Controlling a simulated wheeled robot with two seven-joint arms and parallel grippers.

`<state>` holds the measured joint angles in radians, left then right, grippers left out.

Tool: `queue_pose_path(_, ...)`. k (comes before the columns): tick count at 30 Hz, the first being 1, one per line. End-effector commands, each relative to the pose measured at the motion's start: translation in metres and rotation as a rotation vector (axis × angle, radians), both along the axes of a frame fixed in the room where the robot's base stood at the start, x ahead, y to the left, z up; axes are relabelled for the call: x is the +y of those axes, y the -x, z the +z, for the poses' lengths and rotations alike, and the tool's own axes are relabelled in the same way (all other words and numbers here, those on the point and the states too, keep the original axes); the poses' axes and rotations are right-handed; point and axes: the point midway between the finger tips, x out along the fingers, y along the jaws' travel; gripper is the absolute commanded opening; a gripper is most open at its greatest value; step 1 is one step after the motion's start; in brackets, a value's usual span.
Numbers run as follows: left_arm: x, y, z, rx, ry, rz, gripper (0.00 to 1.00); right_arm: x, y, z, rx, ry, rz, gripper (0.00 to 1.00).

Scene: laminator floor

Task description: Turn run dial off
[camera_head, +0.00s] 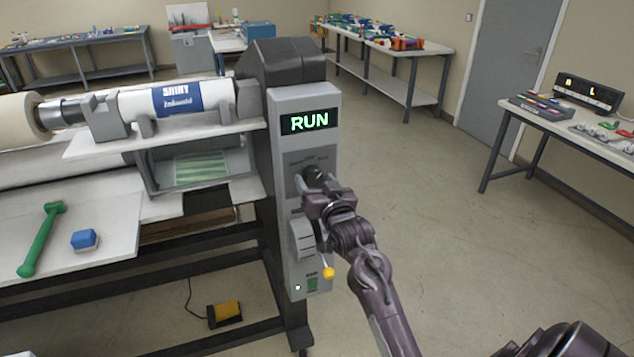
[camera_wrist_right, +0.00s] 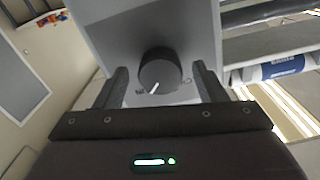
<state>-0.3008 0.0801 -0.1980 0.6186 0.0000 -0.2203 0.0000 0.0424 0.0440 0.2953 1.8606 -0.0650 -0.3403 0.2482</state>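The run dial (camera_head: 313,173) is a black round knob on the grey control panel of the laminator. The display (camera_head: 309,121) above it reads RUN in green. In the right wrist view the dial (camera_wrist_right: 160,73) has a white pointer line toward the lower edge of its face. My right gripper (camera_head: 316,184) is at the panel in front of the dial. In the wrist view its two fingers (camera_wrist_right: 163,88) stand apart, one on each side of the knob, with gaps showing. The label text around the dial is too small to read surely. My left gripper is not in view.
A yellow-tipped lever (camera_head: 328,272) and a green switch (camera_head: 312,284) sit lower on the panel. A green tool (camera_head: 42,238) and a blue block (camera_head: 84,240) lie on the left table. A yellow pedal (camera_head: 225,312) is on the floor. Floor right of the machine is clear.

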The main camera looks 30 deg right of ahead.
Motion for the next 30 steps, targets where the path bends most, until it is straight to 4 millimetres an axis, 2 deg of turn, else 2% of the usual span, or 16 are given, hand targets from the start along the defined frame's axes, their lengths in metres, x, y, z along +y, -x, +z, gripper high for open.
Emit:
queue_pose_path(1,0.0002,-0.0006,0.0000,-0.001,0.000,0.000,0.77,0.0000,0.0001,0.0000,0.000,0.000,0.000,0.58)
queue_pose_path(10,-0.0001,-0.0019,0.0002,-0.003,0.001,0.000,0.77,0.0001,0.0003,0.0000,0.000,0.000,0.000,0.20)
queue_pose_path(20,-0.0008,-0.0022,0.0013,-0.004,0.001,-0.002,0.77,-0.0005,0.0003,0.0004,0.013,0.054,0.000,0.20)
queue_pose_path(30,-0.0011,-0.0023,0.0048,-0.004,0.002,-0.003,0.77,-0.0005,0.0002,0.0004,0.070,0.289,0.001,0.20)
